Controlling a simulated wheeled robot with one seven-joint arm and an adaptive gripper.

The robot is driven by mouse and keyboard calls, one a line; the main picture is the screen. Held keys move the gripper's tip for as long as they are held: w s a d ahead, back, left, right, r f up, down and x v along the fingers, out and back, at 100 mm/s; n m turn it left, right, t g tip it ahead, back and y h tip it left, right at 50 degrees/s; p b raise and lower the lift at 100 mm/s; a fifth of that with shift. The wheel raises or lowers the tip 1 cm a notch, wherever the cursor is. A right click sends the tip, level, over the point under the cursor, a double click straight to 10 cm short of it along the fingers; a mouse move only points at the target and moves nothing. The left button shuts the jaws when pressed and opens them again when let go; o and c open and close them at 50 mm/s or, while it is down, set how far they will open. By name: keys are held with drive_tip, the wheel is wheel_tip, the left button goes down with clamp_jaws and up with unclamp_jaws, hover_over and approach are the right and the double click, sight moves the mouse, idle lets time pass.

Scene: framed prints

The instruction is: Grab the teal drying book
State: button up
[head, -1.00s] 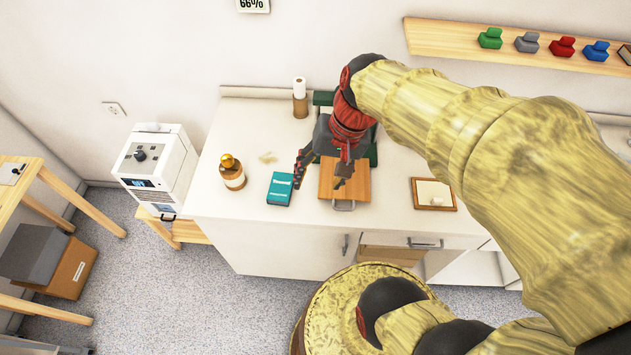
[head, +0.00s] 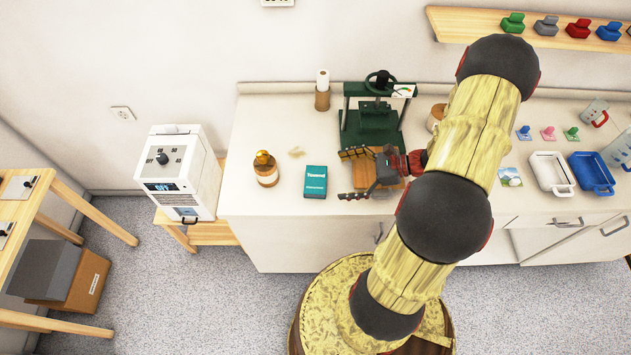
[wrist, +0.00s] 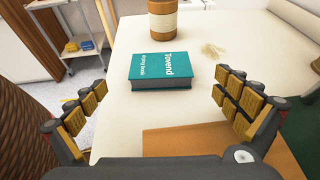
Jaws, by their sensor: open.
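The teal drying book (head: 315,182) lies on the white counter, left of my gripper in the head view. In the wrist view the teal book (wrist: 160,76) lies flat ahead, with white lettering on its cover. My gripper (head: 347,174) is open and empty, its fingers pointing left toward the book. In the wrist view the fingers of my gripper (wrist: 160,110) stand wide apart at either side, with the book beyond and between them, apart from both.
A wooden board (head: 392,165) lies under my gripper before a green press (head: 372,125).

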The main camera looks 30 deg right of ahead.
sight(319, 179)
drive_tip(key=b+x, duration=0.1)
drive_tip(key=x, duration=0.6)
drive_tip(key=shift+f+b, duration=0.2)
drive_tip(key=shift+b, duration=0.15)
drive_tip(key=shift+c, duration=0.4)
drive_tip(key=c, duration=1.4)
